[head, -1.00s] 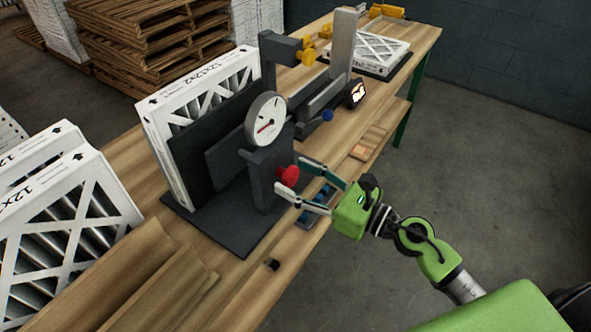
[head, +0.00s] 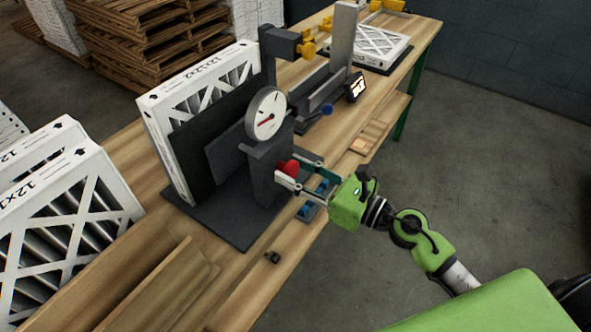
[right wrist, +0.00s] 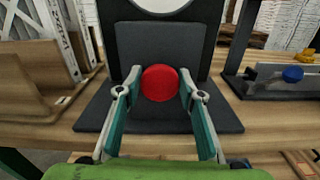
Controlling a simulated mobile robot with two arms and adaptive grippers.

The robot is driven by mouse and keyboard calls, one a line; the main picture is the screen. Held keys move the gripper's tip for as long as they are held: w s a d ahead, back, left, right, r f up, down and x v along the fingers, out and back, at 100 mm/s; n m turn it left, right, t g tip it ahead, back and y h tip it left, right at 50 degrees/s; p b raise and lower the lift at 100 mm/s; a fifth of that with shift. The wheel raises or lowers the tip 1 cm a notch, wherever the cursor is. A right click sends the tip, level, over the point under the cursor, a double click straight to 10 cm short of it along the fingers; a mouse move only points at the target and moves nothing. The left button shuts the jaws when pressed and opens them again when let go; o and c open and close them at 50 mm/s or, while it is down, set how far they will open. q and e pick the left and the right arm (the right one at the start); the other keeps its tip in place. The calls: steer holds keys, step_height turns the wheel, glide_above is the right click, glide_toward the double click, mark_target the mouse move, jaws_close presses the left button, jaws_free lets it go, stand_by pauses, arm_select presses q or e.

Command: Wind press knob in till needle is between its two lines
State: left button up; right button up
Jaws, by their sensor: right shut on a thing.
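The red press knob (head: 291,167) sticks out of the front of the dark grey press (head: 262,180). My right gripper (head: 290,170) is shut on it, one fingertip on each side. The right wrist view shows the red knob (right wrist: 160,83) centred between the fingertips. The round white dial (head: 266,113) sits on top of the press post, with a red needle low on its face. The lines are too small to tell whether the needle lies between them. A white filter (head: 210,80) stands upright behind the press's dark plate. My left gripper is not in view.
More white filters (head: 75,230) stand at the left. Cardboard channels (head: 160,285) lie on the wooden bench (head: 120,150) at the front. The floor at right is clear.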

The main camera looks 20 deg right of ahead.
steer(key=m+p, duration=0.2)
steer(key=m, duration=0.2)
steer(key=shift+w+d+m, duration=0.1)
steer(key=shift+m, duration=0.2)
steer(key=shift+f+m+p, duration=0.1)
steer(key=shift+m+p, duration=0.95)
steer(key=shift+m, duration=1.25)
steer(key=o, duration=1.1)
steer(key=shift+d, duration=0.1)
steer(key=v, duration=1.2)
